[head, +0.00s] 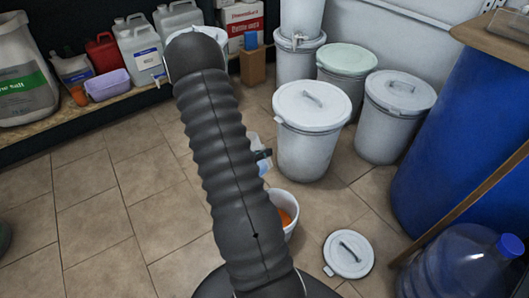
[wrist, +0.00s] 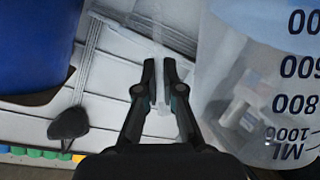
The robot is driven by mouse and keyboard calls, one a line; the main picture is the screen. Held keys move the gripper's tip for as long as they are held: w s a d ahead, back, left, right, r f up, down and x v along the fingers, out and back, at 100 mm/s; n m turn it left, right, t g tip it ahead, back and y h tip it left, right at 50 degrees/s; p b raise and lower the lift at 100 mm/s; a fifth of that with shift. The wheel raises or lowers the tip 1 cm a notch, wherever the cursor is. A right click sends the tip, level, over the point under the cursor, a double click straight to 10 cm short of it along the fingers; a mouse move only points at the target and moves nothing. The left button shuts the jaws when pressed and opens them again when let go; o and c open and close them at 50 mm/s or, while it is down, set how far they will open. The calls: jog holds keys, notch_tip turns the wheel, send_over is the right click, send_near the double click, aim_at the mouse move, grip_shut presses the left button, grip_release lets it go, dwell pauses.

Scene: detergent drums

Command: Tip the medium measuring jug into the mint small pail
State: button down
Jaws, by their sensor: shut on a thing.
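In the wrist view my gripper (wrist: 160,72) has its two fingers close together on a pale, clear strip, which looks like the handle of the measuring jug. The clear jug (wrist: 232,75) fills the right side, with dark printed volume marks and "ML". I cannot tell whether it holds liquid. In the head view my dark sleeved arm hides most of the gripper and jug; a small pale and dark patch shows beside the sleeve. A small open pale pail (head: 291,228) with orange contents stands on the floor, partly behind my arm. Its mint tint is unclear.
A grey-white lid (head: 348,254) lies on the floor right of the small pail. Lidded white drums (head: 313,135) and (head: 390,125) stand behind it. A blue barrel (head: 465,135) and a water bottle (head: 462,268) are at the right.

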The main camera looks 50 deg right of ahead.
jog(key=w+n, duration=0.1)
jog(key=w+f+n+g, duration=0.1)
jog(key=w, duration=0.1)
jog(key=w+f+n+g, duration=0.1)
jog(key=w, duration=0.1)
jog(key=shift+a+f+h+p, duration=0.15)
jog(key=shift+h+p, duration=0.25)
jog(key=shift+w+a+f+n+g+h+p, duration=0.15)
jog(key=shift+w+n+g, duration=0.1)
jog(key=shift+w+n, duration=0.35)
jog(key=shift+w+f+n+g+h+p, duration=0.1)
jog(key=shift+w+n+g, duration=0.1)
jog(key=shift+w+n, duration=0.4)
jog(key=shift+w+a+f+n+g+h+p, duration=0.15)
jog(key=shift+w+n+g, duration=0.1)
jog(key=shift+w+n, duration=0.35)
